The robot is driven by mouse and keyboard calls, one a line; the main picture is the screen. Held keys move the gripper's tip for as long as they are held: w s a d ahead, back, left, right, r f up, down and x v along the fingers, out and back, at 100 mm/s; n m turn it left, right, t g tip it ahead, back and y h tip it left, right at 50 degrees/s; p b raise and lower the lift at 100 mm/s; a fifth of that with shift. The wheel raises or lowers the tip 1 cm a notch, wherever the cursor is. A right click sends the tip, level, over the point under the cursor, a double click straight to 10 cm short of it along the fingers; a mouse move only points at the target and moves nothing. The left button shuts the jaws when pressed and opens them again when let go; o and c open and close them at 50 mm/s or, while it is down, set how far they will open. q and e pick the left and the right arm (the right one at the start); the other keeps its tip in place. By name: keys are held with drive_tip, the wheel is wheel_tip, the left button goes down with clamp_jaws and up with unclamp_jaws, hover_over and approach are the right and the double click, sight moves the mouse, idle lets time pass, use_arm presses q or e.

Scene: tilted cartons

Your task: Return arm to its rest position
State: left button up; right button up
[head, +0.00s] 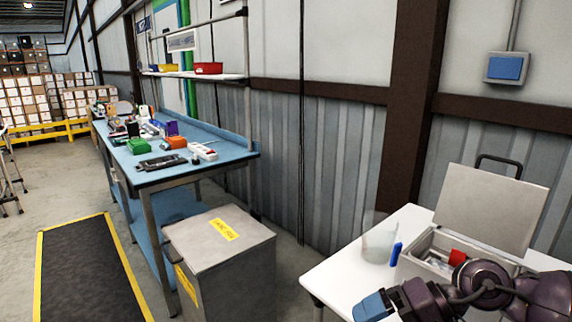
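My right arm comes in from the right at the lower right of the head view, its dark links bent in front of the metal box. Its blue-tipped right gripper (373,306) is over the near edge of the white table (335,272). I cannot tell whether its fingers are apart or together, and I see nothing held in it. My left gripper is not in view.
An open grey metal box (492,208) with a red item inside stands on the white table. A clear container (380,243) and a small blue object (396,254) are beside it. A grey cabinet (222,270) and a cluttered blue workbench (215,143) stand to the left.

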wheel_tip(320, 180, up, 5)
drive_tip(key=w+a+m+t+y, duration=0.15)
drive_tip(key=m+t+y, duration=0.45)
drive_tip(key=m+t, duration=1.25)
drive_tip(key=s+d+f+n+g+h, duration=0.1)
drive_tip(key=d+f+n+h, duration=0.4)
drive_tip(key=n, duration=0.6)
drive_tip(key=s+d+f+n+g+h, duration=0.15)
drive_tip(key=d+f+n+h, duration=0.25)
drive_tip(key=n+h, duration=0.55)
drive_tip(key=s+d+f+n+g+h, duration=0.1)
drive_tip(key=d+f+n+h, duration=0.35)
drive_tip(key=n, duration=0.95)
drive_tip(key=s+f+m+g, duration=0.6)
drive_tip(key=s+m, duration=0.2)
drive_tip(key=s, duration=0.2)
drive_tip(key=s+f+m+g, duration=0.6)
drive_tip(key=s+m, duration=0.1)
drive_tip(key=s, duration=0.3)
drive_tip(key=w+f+t+y, duration=0.1)
drive_tip(key=w+f+t, duration=0.7)
drive_tip(key=shift+d+f+n+y, duration=0.2)
drive_tip(key=shift+d+n+y, duration=0.05)
drive_tip(key=shift+n+y, duration=0.05)
